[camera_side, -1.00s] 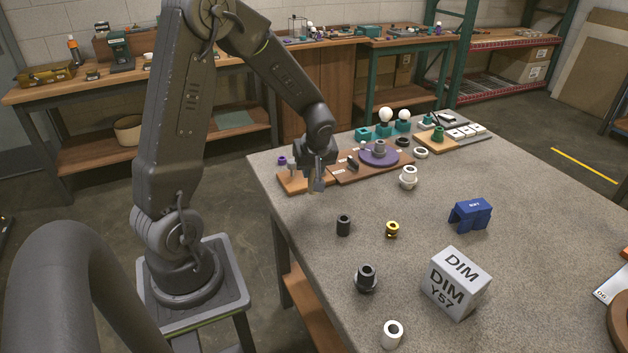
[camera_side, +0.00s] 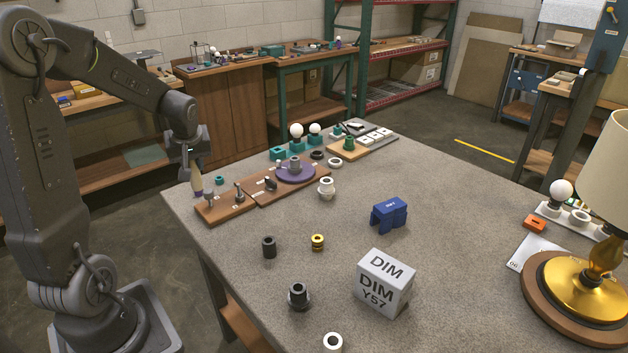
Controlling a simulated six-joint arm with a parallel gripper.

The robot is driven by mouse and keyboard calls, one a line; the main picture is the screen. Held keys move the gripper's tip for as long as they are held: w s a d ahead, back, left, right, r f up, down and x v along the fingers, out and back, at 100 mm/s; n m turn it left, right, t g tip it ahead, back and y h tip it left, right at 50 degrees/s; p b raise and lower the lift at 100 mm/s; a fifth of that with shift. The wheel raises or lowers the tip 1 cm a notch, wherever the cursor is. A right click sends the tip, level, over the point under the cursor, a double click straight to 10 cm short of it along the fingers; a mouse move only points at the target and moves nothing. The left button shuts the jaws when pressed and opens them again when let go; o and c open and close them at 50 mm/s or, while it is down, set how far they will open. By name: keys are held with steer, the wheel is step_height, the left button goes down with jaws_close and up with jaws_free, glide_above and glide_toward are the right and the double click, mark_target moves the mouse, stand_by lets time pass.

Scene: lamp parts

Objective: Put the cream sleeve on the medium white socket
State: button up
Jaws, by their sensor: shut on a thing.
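My gripper (camera_side: 194,168) points down at the far left corner of the table. It is shut on a small pale cream piece, which looks like the cream sleeve (camera_side: 196,181) and hangs below the fingers. The fingers hide part of it. A white stepped socket with a wide collar and open top (camera_side: 326,188) stands upright on the table, right of the brown board. It looks like the medium white socket. It is well to the right of my gripper, and nothing is on it.
A wooden board with metal posts (camera_side: 225,207) and a purple disc (camera_side: 296,170) lie right of my gripper. A black sleeve (camera_side: 269,247), yellow ring (camera_side: 317,242), dark socket (camera_side: 298,296), blue bracket (camera_side: 389,214) and grey DIM block (camera_side: 385,283) stand nearer.

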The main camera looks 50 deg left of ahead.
steer(key=w+d+r+m+t+h, duration=0.1)
steer(key=w+d+r+m, duration=0.3)
steer(key=w, duration=0.9)
steer(key=w+a+r+m+t+h, duration=0.15)
steer(key=w+m, duration=0.45)
steer(key=w, duration=0.6)
steer(key=w+d+f, duration=0.8)
steer(key=d+f, duration=0.1)
steer(key=f, duration=0.2)
steer(key=shift+w+d, duration=0.25)
steer(key=shift+w, duration=0.05)
steer(key=shift+t, duration=0.25)
steer(key=shift+f, duration=0.45)
steer(key=o, duration=0.9)
